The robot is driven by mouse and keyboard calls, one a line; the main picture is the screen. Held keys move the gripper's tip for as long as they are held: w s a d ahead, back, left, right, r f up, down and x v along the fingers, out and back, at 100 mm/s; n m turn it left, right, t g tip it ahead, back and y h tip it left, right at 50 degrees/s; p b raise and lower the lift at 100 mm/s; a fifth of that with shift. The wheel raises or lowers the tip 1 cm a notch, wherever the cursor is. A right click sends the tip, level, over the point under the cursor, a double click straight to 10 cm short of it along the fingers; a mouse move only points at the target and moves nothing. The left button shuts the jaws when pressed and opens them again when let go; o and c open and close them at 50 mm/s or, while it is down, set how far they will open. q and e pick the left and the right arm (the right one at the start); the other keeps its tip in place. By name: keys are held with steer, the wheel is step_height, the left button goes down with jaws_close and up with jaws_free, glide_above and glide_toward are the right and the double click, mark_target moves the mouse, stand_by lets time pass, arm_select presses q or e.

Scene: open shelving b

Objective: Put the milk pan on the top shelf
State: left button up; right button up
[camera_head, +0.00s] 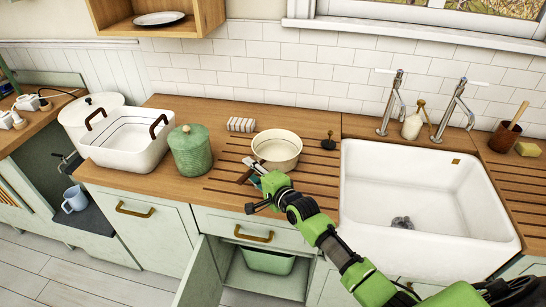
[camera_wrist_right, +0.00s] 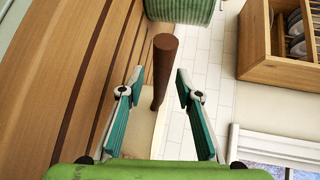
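The milk pan (camera_head: 276,147) is a round cream pan standing upright on the wooden counter, left of the sink. Its brown handle (camera_wrist_right: 164,72) points to the left and front in the head view. My right gripper (camera_head: 256,174) is at the handle. In the right wrist view its two teal fingers (camera_wrist_right: 159,88) are apart, one on each side of the handle, with gaps visible. Part of the pan's cream body shows low between them. A wooden wall shelf (camera_head: 128,28) with a white plate is at the upper left; its top is cut off. My left gripper is out of view.
A green lidded jar (camera_head: 190,150) and a white tub (camera_head: 127,146) stand left of the pan. A striped cloth (camera_head: 241,125) lies behind. The white sink (camera_head: 425,177) is at right. A lower cabinet door (camera_head: 200,278) stands open below the counter.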

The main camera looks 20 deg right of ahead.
jaws_close()
steer(key=shift+r, duration=0.1)
steer(key=shift+r, duration=0.15)
